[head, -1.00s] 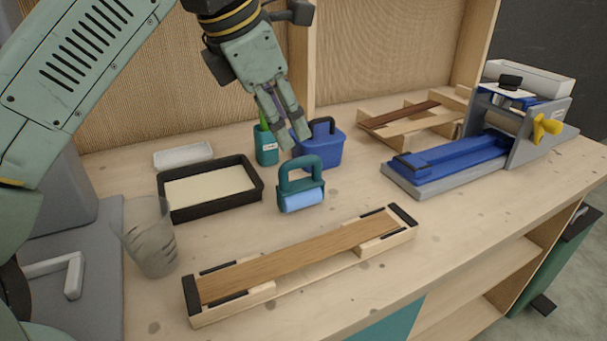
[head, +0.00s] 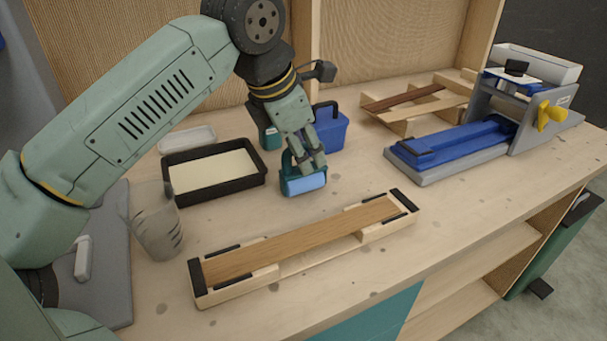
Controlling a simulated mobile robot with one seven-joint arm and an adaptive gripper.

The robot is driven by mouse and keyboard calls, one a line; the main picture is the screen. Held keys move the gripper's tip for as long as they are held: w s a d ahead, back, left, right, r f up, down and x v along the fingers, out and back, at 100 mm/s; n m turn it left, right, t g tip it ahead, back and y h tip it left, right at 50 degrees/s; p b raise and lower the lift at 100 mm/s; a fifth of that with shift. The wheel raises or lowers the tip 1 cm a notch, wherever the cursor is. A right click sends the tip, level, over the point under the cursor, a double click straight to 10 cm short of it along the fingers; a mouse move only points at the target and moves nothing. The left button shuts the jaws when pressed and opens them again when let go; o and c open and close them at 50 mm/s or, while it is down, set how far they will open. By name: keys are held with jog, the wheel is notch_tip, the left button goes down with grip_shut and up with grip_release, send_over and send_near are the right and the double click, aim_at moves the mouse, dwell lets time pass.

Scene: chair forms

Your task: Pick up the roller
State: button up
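The roller (head: 304,186) stands on the workbench, with a light blue cylinder at the front and a teal frame and handle. My gripper (head: 310,162) points down over it, with its fingers at the handle and covering most of it. I cannot tell whether the fingers have closed on the handle. The roller appears to rest on the bench top.
A black tray (head: 172,202) with a cream layer is left of the roller. A blue container (head: 333,130) stands close behind. A wooden slat in a frame (head: 300,240) lies in front. A blue-and-grey press (head: 455,150) is at right. A clear cup (head: 158,225) stands at left.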

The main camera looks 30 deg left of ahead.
grip_shut()
dwell(0.5)
dwell(0.4)
